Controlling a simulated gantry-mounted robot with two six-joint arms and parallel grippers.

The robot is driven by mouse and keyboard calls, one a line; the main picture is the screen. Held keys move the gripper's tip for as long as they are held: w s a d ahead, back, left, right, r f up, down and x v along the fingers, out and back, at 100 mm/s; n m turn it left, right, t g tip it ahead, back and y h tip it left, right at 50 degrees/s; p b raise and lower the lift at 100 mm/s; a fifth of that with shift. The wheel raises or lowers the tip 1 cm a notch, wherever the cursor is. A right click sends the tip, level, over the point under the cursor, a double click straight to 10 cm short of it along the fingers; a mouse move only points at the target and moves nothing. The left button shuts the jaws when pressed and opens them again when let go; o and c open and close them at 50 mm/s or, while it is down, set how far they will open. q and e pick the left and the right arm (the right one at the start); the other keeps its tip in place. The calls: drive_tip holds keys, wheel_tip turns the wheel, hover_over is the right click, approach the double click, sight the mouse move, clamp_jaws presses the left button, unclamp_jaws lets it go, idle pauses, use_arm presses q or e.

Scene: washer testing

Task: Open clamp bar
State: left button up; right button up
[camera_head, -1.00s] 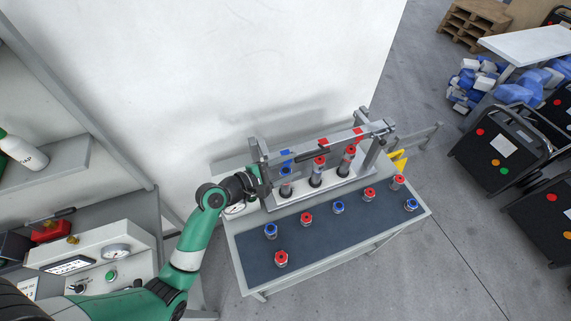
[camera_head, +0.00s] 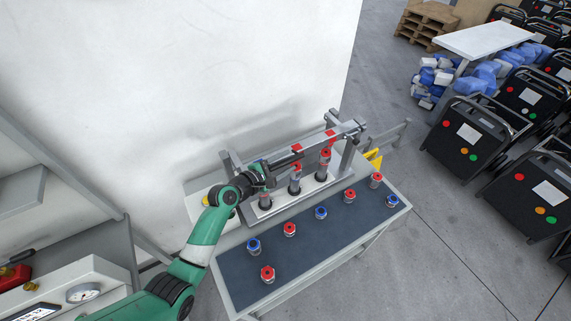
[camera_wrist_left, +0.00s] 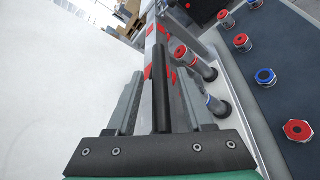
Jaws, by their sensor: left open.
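The grey clamp bar (camera_head: 312,146) with red marks lies across the test stand above a row of upright fittings. It also shows in the left wrist view (camera_wrist_left: 176,110). My left gripper (camera_head: 283,163) is at the left part of the bar and hides some of it. In the left wrist view its two fingers (camera_wrist_left: 160,95) are open, one on each side of the bar's black handle (camera_wrist_left: 159,70). The handle lies between them, with gaps visible on both sides. My right gripper is not in view.
Several loose red and blue fittings (camera_head: 289,229) stand on the dark mat (camera_head: 330,235) in front of the stand. A white wall (camera_head: 180,80) is close behind. A control panel (camera_head: 82,293) is at the lower left.

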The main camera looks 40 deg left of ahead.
use_arm(q)
drive_tip(key=shift+c, duration=0.2)
clamp_jaws()
idle(1.3)
